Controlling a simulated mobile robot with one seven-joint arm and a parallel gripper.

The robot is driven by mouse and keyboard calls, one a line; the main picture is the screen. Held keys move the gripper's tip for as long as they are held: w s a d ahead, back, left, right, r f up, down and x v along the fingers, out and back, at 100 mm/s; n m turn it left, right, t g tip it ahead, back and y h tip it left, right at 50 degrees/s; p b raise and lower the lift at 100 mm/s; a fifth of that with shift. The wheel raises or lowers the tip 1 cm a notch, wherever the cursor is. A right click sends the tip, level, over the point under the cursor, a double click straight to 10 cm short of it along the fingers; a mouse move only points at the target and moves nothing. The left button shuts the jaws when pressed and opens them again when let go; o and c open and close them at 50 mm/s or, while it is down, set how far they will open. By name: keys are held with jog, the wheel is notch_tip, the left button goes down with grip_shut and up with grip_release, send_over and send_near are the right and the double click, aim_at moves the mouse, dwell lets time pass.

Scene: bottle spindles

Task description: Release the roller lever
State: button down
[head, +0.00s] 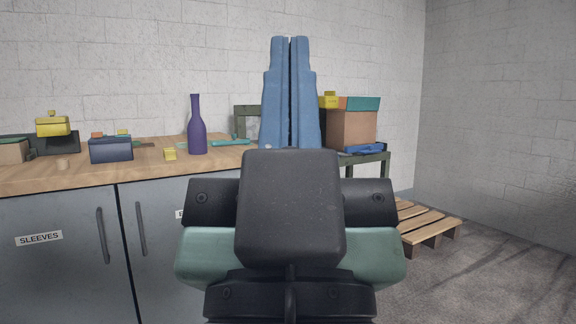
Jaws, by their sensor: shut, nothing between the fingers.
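My gripper (289,45) stands upright in the middle of the head view, with its two blue fingers shut together and nothing between them. It blocks part of the bench's right end. I cannot make out a roller lever for certain. A dark greenish frame with a grey panel (246,118) is partly hidden behind the fingers. A teal bar-like piece (230,142) lies on the bench just left of the fingers. A purple bottle (198,132) stands upright on the bench, left of that piece and apart from my gripper.
A brown box with a teal top (354,128) sits on a green stand at right. A pallet (432,231) lies on the floor.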

notch_tip(320, 180, up, 52)
jog(key=p, duration=5)
jog(key=shift+r, duration=0.1)
jog(key=shift+w, duration=0.1)
